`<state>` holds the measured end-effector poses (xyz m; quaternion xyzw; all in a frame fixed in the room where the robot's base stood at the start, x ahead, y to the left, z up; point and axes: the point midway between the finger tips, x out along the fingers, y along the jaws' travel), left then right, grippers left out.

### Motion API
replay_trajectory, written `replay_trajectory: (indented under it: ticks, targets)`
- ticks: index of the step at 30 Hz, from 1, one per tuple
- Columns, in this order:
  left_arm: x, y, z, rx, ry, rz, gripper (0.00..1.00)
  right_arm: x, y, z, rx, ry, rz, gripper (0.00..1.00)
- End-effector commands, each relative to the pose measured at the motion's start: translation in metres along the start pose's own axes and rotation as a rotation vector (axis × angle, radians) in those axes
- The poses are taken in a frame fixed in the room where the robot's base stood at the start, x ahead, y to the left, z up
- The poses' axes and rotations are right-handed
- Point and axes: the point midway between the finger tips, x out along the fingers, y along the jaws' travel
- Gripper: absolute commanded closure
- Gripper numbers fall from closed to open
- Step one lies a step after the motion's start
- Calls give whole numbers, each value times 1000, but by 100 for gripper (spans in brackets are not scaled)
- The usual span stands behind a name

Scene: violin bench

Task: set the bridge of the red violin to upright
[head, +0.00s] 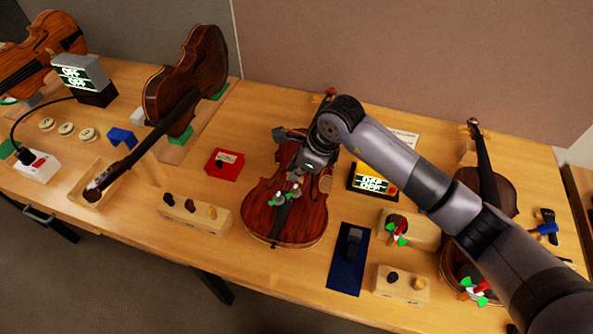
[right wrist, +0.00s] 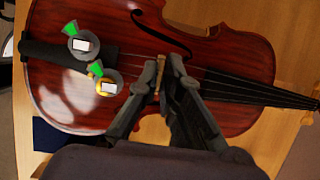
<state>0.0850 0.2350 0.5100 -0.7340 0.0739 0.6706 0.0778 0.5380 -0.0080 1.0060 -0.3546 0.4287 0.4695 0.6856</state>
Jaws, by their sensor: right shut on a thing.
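The red violin (head: 256,216) lies face up in the middle of the bench, its neck pointing to the back. Its red body (right wrist: 235,45) fills much of the right wrist view, with the black tailpiece (right wrist: 45,52) at left and strings running right. My right gripper (head: 295,187) is over the violin's top; in the right wrist view its fingertips (right wrist: 159,72) are shut on the bridge, a thin tan piece (right wrist: 157,78). The bridge is mostly hidden by the fingers, and I cannot tell its tilt. My left gripper is not in view.
Two round gauges with green marks (right wrist: 84,42) sit by the tailpiece. Around the violin are a red box (head: 223,163), a lit display (head: 371,182), a blue mat (head: 341,277) and wooden blocks (head: 195,213).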

Motion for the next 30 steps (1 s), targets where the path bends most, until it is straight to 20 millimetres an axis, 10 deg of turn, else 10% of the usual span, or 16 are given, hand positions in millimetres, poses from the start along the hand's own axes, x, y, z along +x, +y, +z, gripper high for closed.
replay_trajectory:
  ticks: [14, 30]
  targets:
    - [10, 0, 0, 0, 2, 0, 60, 0, -4, -1, 33, 1, 78, 100]
    - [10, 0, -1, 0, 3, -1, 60, 0, -4, 0, 33, 0, 77, 73]
